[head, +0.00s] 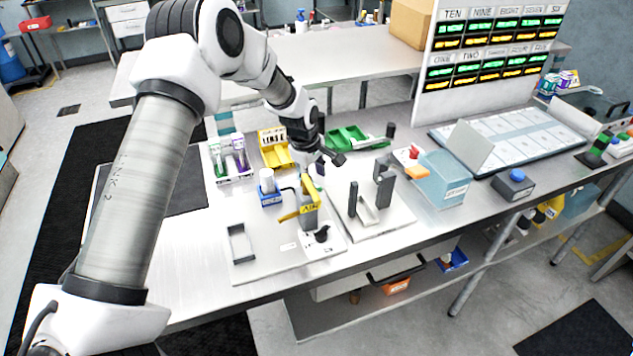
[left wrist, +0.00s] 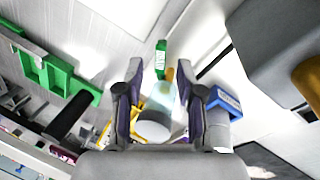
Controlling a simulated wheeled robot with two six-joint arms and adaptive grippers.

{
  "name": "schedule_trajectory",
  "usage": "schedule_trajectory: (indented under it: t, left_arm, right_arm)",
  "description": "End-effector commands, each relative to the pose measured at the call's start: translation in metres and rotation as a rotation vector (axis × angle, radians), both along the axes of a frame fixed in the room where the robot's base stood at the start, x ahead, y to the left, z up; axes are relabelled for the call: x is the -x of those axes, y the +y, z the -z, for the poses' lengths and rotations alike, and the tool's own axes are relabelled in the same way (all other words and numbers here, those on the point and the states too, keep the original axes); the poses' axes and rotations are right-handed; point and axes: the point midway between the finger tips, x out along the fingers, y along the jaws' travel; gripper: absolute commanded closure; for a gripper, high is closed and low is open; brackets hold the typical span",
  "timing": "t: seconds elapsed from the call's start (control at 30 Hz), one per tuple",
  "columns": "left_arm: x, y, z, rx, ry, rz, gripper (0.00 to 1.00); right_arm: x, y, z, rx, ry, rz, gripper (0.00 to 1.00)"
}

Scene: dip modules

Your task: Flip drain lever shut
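My left gripper (head: 331,170) hangs over the middle of the bench, its two dark fingers spread apart. In the left wrist view the gripper (left wrist: 160,72) shows a pale, see-through cylinder (left wrist: 157,112) between its fingers; no clear contact shows. On the fixture plate below stands a grey post with a yellow lever (head: 297,212). A small black lever or knob (head: 322,234) sits on a white block in front of it. I cannot tell which one is the drain lever; no such label is readable. My right gripper is not in view.
A green bin (head: 347,139), yellow bin (head: 275,155) and blue holder (head: 270,198) stand close by. Grey upright brackets (head: 383,185) stand to the right, then a light-blue box (head: 443,180). A tube rack (head: 230,160) is at left.

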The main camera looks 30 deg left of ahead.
Motion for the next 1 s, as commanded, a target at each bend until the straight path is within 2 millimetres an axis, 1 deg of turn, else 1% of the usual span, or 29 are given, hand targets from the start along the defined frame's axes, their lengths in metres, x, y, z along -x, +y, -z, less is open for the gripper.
schedule_trajectory:
  t: [0.03,0.1,0.2,0.3,0.47,0.5,0.57,0.6,0.8,1.0]
  left_arm:
    - [-0.001,0.0,0.008,-0.002,0.004,0.001,0.63]
    - [-0.004,-0.001,0.02,0.0,0.003,0.0,0.63]
    - [-0.007,-0.001,0.03,-0.001,0.0,0.001,0.63]
    - [-0.008,-0.001,0.033,-0.001,-0.001,0.001,0.63]
    - [-0.008,-0.001,0.034,-0.001,-0.001,0.001,0.63]
    - [-0.008,-0.001,0.034,-0.001,-0.001,0.001,0.77]
    - [-0.008,-0.001,0.033,-0.001,-0.001,0.001,0.98]
    - [-0.008,-0.001,0.033,-0.001,-0.001,0.001,1.0]
    - [-0.007,-0.001,0.033,0.0,-0.001,0.008,1.0]
    - [-0.002,0.0,0.033,0.001,0.0,0.129,1.0]
  right_arm:
    - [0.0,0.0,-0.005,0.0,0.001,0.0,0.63]
    - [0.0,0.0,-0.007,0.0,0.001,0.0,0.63]
    - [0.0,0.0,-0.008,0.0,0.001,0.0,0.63]
    - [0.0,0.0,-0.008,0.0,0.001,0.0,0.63]
    - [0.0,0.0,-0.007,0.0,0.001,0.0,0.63]
    - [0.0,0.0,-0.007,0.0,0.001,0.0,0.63]
    - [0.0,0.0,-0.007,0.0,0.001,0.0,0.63]
    - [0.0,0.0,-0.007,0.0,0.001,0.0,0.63]
    - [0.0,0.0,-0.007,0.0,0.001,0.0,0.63]
    - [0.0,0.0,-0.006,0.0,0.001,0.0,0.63]
